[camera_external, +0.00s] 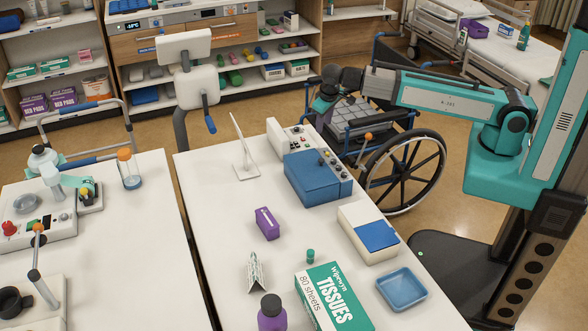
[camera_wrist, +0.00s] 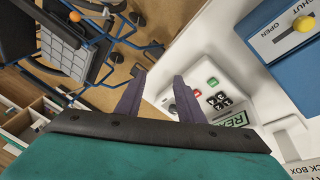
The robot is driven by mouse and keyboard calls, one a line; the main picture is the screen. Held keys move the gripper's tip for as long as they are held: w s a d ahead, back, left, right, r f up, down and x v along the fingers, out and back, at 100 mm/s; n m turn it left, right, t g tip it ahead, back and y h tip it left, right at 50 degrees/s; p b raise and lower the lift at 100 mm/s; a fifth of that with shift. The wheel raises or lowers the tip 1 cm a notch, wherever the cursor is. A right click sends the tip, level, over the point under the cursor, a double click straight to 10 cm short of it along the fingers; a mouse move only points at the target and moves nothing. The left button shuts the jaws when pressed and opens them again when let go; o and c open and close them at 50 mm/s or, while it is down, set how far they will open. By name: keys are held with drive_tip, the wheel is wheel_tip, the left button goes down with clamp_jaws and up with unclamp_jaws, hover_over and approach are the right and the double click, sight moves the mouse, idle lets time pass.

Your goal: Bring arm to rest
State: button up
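My arm (camera_external: 445,97) reaches left from its teal and white column at the right of the external view. My gripper (camera_external: 322,103) is at its far end, above and behind the table's back edge, in front of the wheelchair in that view. In the wrist view my gripper (camera_wrist: 160,76) shows two dark fingers with a gap between them. Nothing is held in the gap. The fingers point toward a white device with buttons (camera_wrist: 208,95), apart from it as far as I can tell. In the external view the fingers are small and hard to make out.
A wheelchair (camera_external: 405,172) stands behind the table. The white table (camera_external: 215,200) bears a blue box (camera_external: 318,178), a white device (camera_external: 285,141), a purple box (camera_external: 267,223), a tissue box (camera_external: 335,298) and a blue tray (camera_external: 402,288). A bed (camera_external: 480,50) is at the back right.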

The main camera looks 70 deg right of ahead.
drive_tip(key=s+d+f+n+g+y+b, duration=0.1)
drive_tip(key=s+f+g, duration=0.3)
drive_tip(key=s+f, duration=1.5)
drive_tip(key=s+d+f+n+g+y+b, duration=0.2)
drive_tip(key=s+d+f+g+b, duration=0.1)
drive_tip(key=s+f, duration=1.6)
wheel_tip(320, 180, down, 7)
drive_tip(key=shift+s+d+f+g+b, duration=0.1)
drive_tip(key=shift+s+d+g+b, duration=0.05)
drive_tip(key=shift+d+g+b, duration=0.3)
idle(0.8)
